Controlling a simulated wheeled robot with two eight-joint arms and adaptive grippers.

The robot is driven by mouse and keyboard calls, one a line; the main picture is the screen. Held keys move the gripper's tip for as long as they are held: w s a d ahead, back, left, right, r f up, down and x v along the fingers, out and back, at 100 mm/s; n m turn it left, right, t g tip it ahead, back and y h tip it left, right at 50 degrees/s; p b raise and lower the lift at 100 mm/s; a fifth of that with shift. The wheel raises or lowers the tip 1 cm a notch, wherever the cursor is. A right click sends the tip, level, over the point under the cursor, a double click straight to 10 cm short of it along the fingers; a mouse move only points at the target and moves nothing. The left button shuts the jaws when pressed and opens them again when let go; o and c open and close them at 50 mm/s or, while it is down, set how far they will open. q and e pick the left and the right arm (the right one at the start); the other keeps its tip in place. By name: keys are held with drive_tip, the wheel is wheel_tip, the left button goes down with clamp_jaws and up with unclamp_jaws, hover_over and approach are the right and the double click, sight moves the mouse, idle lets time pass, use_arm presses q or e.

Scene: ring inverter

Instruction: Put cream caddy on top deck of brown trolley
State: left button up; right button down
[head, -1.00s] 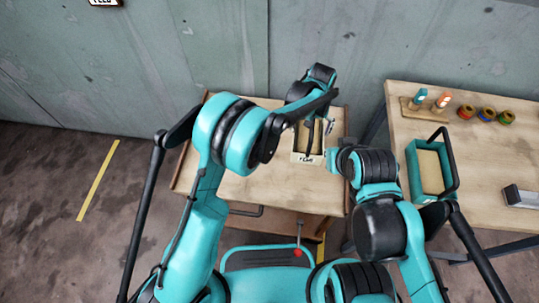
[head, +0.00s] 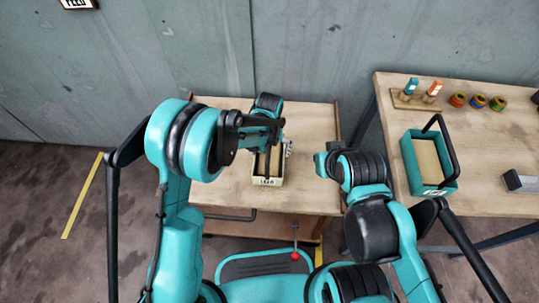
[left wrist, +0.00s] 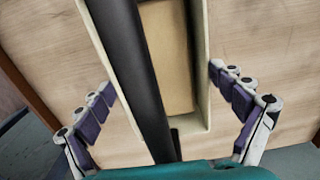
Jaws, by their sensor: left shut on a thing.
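The cream caddy (head: 279,180), an open box with a dark handle and a small front label, is over the left-middle part of the brown trolley's top deck (head: 220,180). My left gripper (head: 268,150) is over the caddy, shut on it. In the left wrist view, the caddy's cream wall (left wrist: 203,70) and dark handle (left wrist: 135,75) run between the two spread finger sets, with wood deck below. I cannot tell whether the caddy's base touches the deck. My right arm is folded beside the trolley's right edge; its gripper is hidden.
A workbench (head: 480,150) stands at the right. It holds a teal caddy (head: 410,165) with a dark handle, a small tool block (head: 415,102), several coloured rings (head: 478,102) and a grey block (head: 520,183). A wall stands behind. Deck area right of the caddy is clear.

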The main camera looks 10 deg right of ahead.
use_arm(q)
drive_tip(key=shift+f, duration=0.6)
drive_tip(key=shift+f, duration=0.1)
drive_tip(key=o, duration=1.5)
drive_tip(key=shift+f, duration=0.1)
drive_tip(key=shift+o, duration=0.2)
